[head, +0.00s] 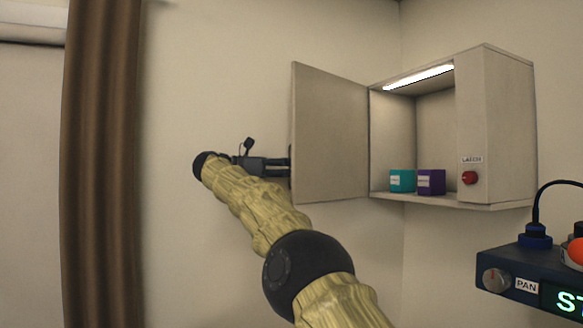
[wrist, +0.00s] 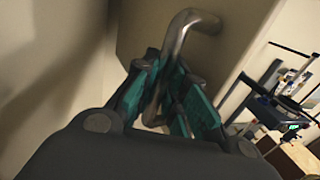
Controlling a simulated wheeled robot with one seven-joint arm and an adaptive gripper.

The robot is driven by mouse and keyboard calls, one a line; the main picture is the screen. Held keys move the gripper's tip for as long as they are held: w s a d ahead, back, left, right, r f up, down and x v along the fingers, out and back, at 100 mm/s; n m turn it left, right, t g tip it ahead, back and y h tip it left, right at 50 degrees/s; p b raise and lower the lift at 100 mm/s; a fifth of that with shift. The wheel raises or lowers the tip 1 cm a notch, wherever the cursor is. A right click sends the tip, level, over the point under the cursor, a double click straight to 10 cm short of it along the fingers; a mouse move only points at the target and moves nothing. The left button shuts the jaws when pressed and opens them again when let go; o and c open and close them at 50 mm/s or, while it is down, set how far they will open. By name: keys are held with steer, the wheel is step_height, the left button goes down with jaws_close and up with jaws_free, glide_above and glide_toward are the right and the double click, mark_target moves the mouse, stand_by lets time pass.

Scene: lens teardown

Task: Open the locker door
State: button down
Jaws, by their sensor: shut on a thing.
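The locker (head: 495,125) is a pale wall cabinet at the right in the head view. Its door (head: 330,135) stands swung wide open to the left, and a lit strip shows the inside. My gripper (head: 285,168) is at the door's left edge, its fingertips partly hidden behind the door in the head view. In the wrist view, my gripper (wrist: 165,100) has its teal-padded fingers shut around the metal bar handle (wrist: 178,35) on the door's outer face (wrist: 225,45).
A teal box (head: 402,181) and a purple box (head: 431,182) stand on the locker's floor. A red knob (head: 470,178) is on its right front panel. A brown curtain (head: 100,160) hangs at the left. A dark control box (head: 530,280) is at the lower right.

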steer(key=c, duration=1.5)
jaws_free()
steer(key=shift+f, duration=0.1)
steer(key=shift+o, duration=0.2)
steer(key=shift+f+b, duration=0.1)
steer(key=shift+b, duration=0.2)
